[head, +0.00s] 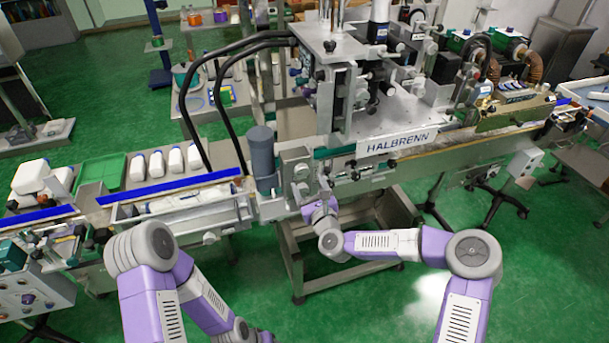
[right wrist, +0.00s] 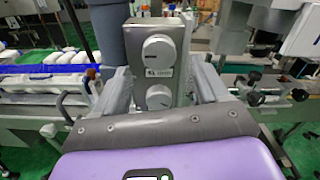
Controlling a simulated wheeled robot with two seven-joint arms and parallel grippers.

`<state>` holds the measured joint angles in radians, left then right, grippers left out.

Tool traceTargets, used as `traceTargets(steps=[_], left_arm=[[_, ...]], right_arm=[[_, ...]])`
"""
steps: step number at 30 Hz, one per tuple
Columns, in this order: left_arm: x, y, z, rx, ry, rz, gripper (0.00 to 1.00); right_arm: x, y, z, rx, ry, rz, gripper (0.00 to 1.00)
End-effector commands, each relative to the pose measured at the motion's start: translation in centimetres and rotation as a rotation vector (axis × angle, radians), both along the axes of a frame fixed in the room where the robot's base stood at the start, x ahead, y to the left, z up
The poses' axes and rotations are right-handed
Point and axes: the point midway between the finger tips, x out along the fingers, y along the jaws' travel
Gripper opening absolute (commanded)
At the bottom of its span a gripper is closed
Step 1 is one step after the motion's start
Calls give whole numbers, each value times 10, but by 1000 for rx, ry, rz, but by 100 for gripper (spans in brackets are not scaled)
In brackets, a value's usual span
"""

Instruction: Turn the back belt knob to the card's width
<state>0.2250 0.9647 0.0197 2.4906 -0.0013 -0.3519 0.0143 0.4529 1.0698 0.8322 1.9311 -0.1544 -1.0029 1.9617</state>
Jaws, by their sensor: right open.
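I cannot tell which one is the back belt knob. My right gripper (right wrist: 165,80) is open, its fingers on either side of the panel in the right wrist view, with nothing held between them. In the head view this gripper (head: 312,190) is at the machine's front, partly hidden by my arm. My left gripper is not in view. I cannot make out a width card.
A grey cylinder (head: 262,152) stands left of the panel. The conveyor (head: 180,200) runs left and right of the machine, with white bottles (head: 158,165) behind it. Black-knobbed clamps (right wrist: 262,92) sit to the right. Green floor (head: 390,290) is open in front.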

Motion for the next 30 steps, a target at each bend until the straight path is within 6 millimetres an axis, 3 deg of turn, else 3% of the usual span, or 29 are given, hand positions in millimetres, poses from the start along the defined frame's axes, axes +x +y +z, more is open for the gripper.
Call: traceTargets(steps=[9,21,30], left_arm=[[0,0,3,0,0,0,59],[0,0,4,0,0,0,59],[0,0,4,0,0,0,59]], right_arm=[[34,12,0,-2,1,2,74],[39,13,-1,-3,2,3,72],[39,13,0,-4,1,3,26]])
